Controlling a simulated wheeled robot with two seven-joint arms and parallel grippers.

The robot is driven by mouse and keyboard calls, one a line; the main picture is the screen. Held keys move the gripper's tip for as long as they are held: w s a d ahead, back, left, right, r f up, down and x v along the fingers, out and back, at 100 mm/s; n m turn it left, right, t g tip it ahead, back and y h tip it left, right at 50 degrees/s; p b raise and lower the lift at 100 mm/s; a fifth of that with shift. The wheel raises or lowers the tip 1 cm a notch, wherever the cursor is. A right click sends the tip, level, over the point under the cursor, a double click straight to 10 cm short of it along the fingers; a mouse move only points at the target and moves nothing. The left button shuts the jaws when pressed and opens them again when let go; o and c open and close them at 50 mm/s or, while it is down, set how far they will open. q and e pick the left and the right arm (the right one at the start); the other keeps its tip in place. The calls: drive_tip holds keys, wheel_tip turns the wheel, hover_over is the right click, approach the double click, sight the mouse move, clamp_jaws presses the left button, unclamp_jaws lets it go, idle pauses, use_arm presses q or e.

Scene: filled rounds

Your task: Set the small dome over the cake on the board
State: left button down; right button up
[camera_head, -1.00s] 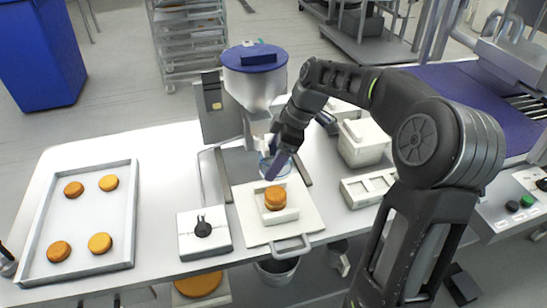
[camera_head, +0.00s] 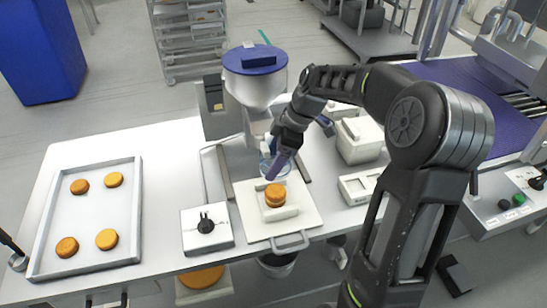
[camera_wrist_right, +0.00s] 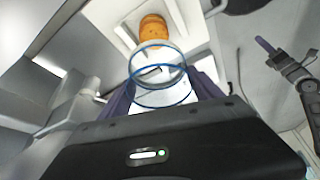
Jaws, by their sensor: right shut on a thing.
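The orange-brown cake (camera_head: 275,196) sits on the white board (camera_head: 258,228), which has a handle at its front. It also shows at the top of the right wrist view (camera_wrist_right: 154,27). My right gripper (camera_head: 277,168) is just behind the cake. It is shut on the small clear dome (camera_wrist_right: 160,72), which has blue rings and sits between the purple fingers. The dome is apart from the cake and partly hidden in the head view. My left gripper (camera_wrist_right: 264,45) shows at the right of the right wrist view; its opening is unclear.
A tray (camera_head: 35,262) with several round cakes lies at the left. A white box with a black knob (camera_head: 206,225) stands left of the board. A blue-lidded hopper (camera_head: 254,60) rises behind. White containers (camera_head: 358,150) stand at the right, near my right arm.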

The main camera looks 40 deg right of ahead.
sight(275, 192)
drive_tip(key=shift+f+b, duration=2.4)
drive_tip(key=shift+f, duration=1.8)
wheel_tip(275, 192, down, 4)
drive_tip(key=b, duration=0.3)
drive_tip(key=shift+r+b, duration=0.1)
drive_tip(key=shift+b, duration=0.2)
drive_tip(key=shift+s+a+f+b, duration=0.15)
drive_tip(key=shift+s+f+b, duration=0.2)
drive_tip(key=shift+f, duration=0.15)
drive_tip(key=shift+s+f, duration=0.1)
drive_tip(key=shift+f, duration=0.05)
drive_tip(key=shift+b, duration=0.35)
drive_tip(key=o, duration=1.2)
drive_tip(key=shift+s, duration=0.1)
drive_tip(key=shift+o, duration=0.8)
drive_tip(key=shift+w+d+r+p, duration=0.1)
drive_tip(key=shift+w+r+p, duration=0.05)
drive_tip(key=shift+r+p, duration=0.5)
drive_tip(key=shift+w+d+r+p, duration=0.15)
drive_tip(key=shift+r+p, duration=0.25)
drive_tip(key=shift+r, duration=0.45)
drive_tip(key=shift+w+a+r+p, duration=0.15)
drive_tip(key=shift+r+p, duration=0.95)
drive_tip(key=shift+r, duration=1.15)
